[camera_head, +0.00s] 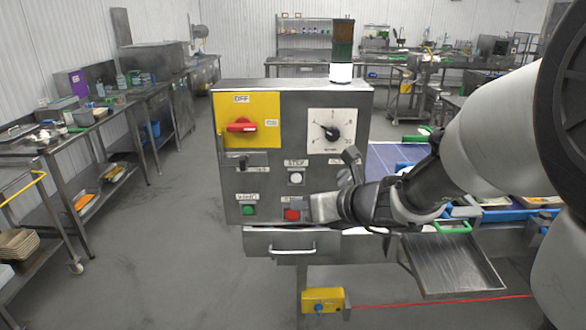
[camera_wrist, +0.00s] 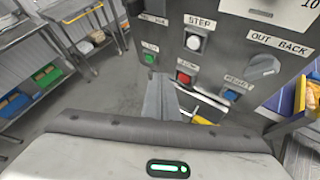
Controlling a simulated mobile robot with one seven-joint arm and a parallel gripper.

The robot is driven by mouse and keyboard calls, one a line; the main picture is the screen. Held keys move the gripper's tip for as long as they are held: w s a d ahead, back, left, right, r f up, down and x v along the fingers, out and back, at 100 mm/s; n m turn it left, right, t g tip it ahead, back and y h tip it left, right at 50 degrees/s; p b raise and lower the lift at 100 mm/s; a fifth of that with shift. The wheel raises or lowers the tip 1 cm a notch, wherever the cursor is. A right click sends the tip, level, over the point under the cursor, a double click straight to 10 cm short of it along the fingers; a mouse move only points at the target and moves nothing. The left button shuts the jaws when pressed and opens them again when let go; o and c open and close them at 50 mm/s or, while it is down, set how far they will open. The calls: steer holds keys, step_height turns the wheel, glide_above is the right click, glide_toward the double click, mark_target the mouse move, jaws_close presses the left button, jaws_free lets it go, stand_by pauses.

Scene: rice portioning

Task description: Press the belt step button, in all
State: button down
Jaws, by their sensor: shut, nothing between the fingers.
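The belt step button (camera_head: 295,178) is a round white button under a STEP label on the grey control box (camera_head: 289,110). It also shows in the wrist view (camera_wrist: 193,42), uncovered. My gripper (camera_head: 312,208) is shut and empty, in front of the lower part of the panel, below and to the right of the step button. In the head view its tip is beside the red button (camera_head: 291,214). In the wrist view the closed fingers (camera_wrist: 160,82) point at the panel, below the step button, between the green button (camera_wrist: 149,58) and the red button. I cannot tell whether they touch the panel.
A yellow plate with a red rotary switch (camera_head: 241,126) and a white dial (camera_head: 331,131) sit higher on the box. The wrist view shows an OUT BACK knob (camera_wrist: 262,67) and a blue button (camera_wrist: 230,95). A metal chute (camera_head: 452,262) stands at right.

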mark_target(296, 177)
steer(key=w+p, duration=0.1)
steer(key=w, duration=0.6)
steer(key=shift+w, duration=0.35)
steer(key=shift+w, duration=0.15)
stand_by(1.6)
steer(key=shift+w, duration=0.25)
